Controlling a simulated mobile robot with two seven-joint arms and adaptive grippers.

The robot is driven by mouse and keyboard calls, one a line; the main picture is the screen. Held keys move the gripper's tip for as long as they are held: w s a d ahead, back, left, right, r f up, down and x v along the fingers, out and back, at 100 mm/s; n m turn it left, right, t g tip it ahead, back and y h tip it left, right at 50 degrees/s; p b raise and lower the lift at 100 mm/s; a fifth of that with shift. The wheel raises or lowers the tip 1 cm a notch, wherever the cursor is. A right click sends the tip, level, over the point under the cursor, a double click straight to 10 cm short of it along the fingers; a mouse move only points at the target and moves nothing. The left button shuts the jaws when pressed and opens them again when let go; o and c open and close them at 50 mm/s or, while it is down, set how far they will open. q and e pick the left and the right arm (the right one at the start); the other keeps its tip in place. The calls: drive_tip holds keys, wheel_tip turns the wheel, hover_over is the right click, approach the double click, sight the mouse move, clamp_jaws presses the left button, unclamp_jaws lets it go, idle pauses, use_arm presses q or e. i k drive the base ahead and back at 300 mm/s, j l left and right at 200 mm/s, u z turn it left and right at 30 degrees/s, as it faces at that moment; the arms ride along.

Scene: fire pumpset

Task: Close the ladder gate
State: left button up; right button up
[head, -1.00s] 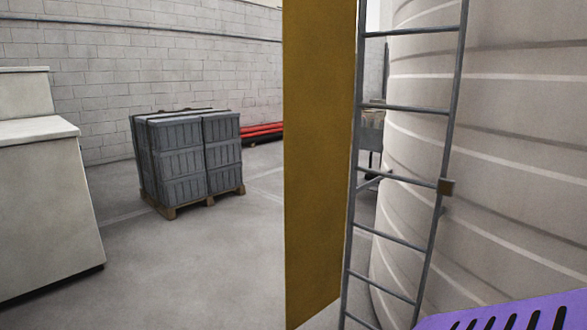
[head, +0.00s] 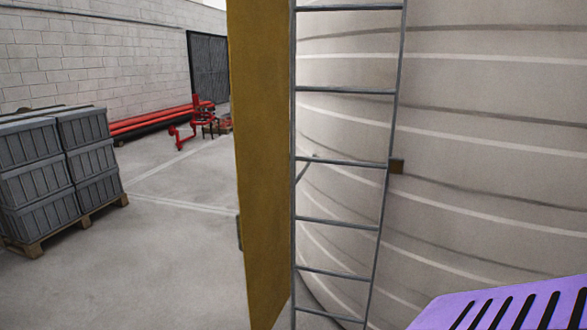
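The ladder gate is a tall yellow-brown panel (head: 257,150) in the head view, seen at a steep angle and standing open along the left rail of the ladder. The grey metal ladder (head: 345,162) runs up the side of the large tank. A small brown block (head: 397,166) sits on the ladder's right rail at mid height. A small dark piece (head: 239,232) shows at the panel's left edge, low down. Neither of my grippers is in view. A purple slotted part fills the lower right corner; I cannot tell what it is.
A big pale ribbed tank (head: 480,130) fills the right side behind the ladder. Stacked grey crates on a pallet (head: 82,220) stand at the left. Red pipes (head: 150,122) and a red fitting (head: 192,125) lie near the block wall. The floor between crates and panel is clear.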

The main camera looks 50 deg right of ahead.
sight(258, 31)
drive_tip(key=i+j+z, duration=0.25)
drive_tip(key=z, duration=0.15)
drive_tip(key=i+j+z, duration=0.15)
drive_tip(key=j+z, duration=0.2)
drive_tip(key=i+j+z, duration=0.15)
drive_tip(key=j+z, duration=0.25)
drive_tip(key=i+j+z, duration=0.15)
drive_tip(key=j+z, duration=0.9)
drive_tip(key=j, duration=0.2)
drive_tip(key=j+z, duration=0.3)
drive_tip(key=j, duration=0.15)
drive_tip(key=k, duration=0.05)
